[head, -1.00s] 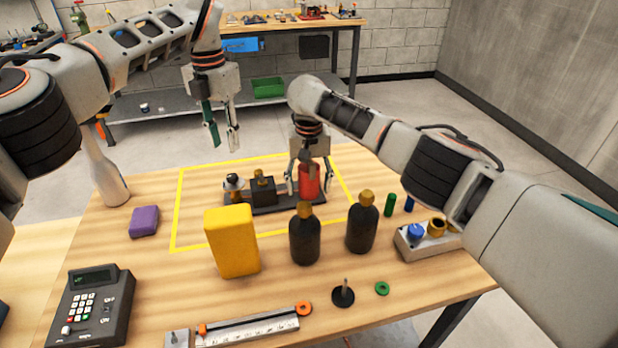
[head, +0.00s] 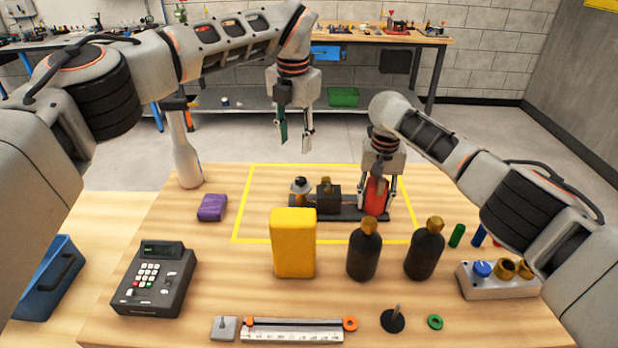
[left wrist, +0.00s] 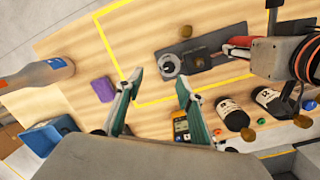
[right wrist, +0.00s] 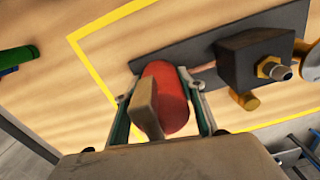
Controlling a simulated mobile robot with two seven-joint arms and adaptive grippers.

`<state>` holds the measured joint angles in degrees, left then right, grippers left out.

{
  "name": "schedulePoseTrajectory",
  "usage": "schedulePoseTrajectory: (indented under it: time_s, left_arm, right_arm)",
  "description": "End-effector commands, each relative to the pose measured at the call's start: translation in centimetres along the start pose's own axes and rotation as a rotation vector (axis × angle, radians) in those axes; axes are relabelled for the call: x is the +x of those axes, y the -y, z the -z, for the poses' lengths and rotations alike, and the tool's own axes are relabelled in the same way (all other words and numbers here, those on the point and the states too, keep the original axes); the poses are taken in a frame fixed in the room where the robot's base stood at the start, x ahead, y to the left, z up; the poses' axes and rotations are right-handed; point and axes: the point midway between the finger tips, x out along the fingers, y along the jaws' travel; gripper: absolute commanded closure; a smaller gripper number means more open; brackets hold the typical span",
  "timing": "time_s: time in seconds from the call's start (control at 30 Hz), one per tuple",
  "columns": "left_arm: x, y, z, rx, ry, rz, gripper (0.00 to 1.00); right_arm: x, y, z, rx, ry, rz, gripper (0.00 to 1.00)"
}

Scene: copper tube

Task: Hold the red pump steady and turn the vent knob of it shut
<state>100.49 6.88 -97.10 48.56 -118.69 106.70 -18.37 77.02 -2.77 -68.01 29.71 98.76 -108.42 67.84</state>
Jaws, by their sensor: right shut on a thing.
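The red pump (head: 375,196) stands on a dark base plate (head: 350,214) inside the yellow outline. It shows as a red cylinder in the right wrist view (right wrist: 174,98). My right gripper (head: 376,208) is shut on it, one finger on each side. A dark block with a brass fitting (head: 327,196) and a pale round knob-like part (head: 301,186) sit on the same plate. The round part also shows in the left wrist view (left wrist: 169,66); I cannot tell whether it is the vent knob. My left gripper (head: 296,144) is open and empty, above and behind the plate's left end.
A yellow box (head: 294,243) and two dark bottles (head: 364,252) stand in front of the plate. A purple block (head: 212,208) and a white bottle (head: 186,158) are to the left. A control box (head: 497,281) is at right. Table between purple block and plate is clear.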

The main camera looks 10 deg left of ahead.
Motion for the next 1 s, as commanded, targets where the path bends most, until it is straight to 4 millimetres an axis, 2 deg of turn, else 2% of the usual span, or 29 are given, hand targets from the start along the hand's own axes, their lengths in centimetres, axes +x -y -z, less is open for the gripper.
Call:
schedulePoseTrajectory:
  time_s: [0.23, 0.5, 0.7, 0.87, 1.0]
  left_arm:
    - [-0.8, -0.2, 1.5, -0.089, 0.125, -0.031, 0.62]
    - [-1.5, 1.4, 4.0, -0.175, 0.238, 0.002, 0.62]
    - [-1.8, 2.2, 5.2, -0.208, 0.276, 0.028, 0.62]
    - [-1.1, 2.4, 5.2, -0.215, 0.281, 0.034, 0.62]
    - [0.9, 2.4, 4.7, -0.216, 0.279, 0.033, 0.62]
  right_arm:
    - [-0.1, 0.0, 0.0, 0.001, -0.001, 0.001, 1.0]
    - [-0.1, 0.0, 0.0, 0.001, -0.001, 0.001, 1.0]
    - [-0.1, 0.0, 0.1, 0.001, -0.001, 0.001, 1.0]
    - [-0.1, 0.0, 0.1, 0.001, -0.001, 0.001, 1.0]
    - [-0.1, 0.0, 0.1, 0.001, -0.002, 0.001, 1.0]
